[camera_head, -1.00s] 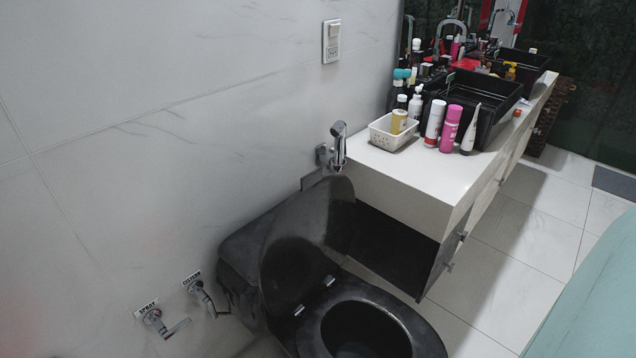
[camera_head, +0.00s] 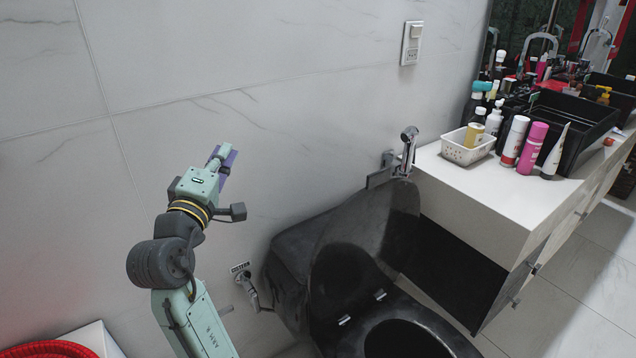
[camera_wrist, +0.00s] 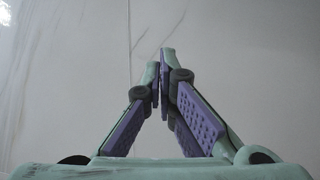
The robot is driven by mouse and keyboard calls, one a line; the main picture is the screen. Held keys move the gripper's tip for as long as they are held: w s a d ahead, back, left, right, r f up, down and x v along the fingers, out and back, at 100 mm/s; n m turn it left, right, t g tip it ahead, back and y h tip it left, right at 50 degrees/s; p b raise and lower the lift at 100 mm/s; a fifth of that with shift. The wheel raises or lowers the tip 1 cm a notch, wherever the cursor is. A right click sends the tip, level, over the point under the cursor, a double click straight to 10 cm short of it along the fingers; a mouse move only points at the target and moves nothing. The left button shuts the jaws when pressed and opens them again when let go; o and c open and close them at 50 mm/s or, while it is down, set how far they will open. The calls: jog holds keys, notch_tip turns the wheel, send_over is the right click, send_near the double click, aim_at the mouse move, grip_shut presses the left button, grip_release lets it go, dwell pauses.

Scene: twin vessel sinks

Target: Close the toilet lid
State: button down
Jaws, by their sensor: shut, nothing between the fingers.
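The black toilet lid (camera_head: 362,245) stands raised, leaning back toward the cistern and wall in the head view. The black toilet seat (camera_head: 440,335) lies flat below it, with its bowl opening partly cut off by the bottom edge. My gripper (camera_head: 222,158) is left of the toilet and higher in the picture, in front of the white wall. It is apart from the lid. In the wrist view my gripper's purple-padded fingers (camera_wrist: 164,75) meet at the tips with nothing between them, and only the pale wall shows beyond. The toilet is not in the wrist view.
A white counter (camera_head: 480,200) right of the toilet holds a white basket (camera_head: 467,147), bottles and a black basin. A chrome sprayer (camera_head: 408,150) hangs on the wall behind the lid. A chrome valve (camera_head: 248,290) is left of the cistern.

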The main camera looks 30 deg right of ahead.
jog(key=s+d+f+g+h+p, duration=0.1)
jog(key=s+d+f+g, duration=0.1)
jog(key=d, duration=0.6)
jog(key=s+d+f+m+g+h+p, duration=0.1)
jog(key=s+d+f+g, duration=0.1)
jog(key=d, duration=0.6)
jog(key=s+d+f+m+g+h+p, duration=0.1)
jog(key=s+d+f+g+h, duration=0.1)
jog(key=d, duration=0.6)
jog(key=shift+d+f+g, duration=0.4)
jog(key=shift+f+g, duration=0.45)
jog(key=shift+g, duration=0.25)
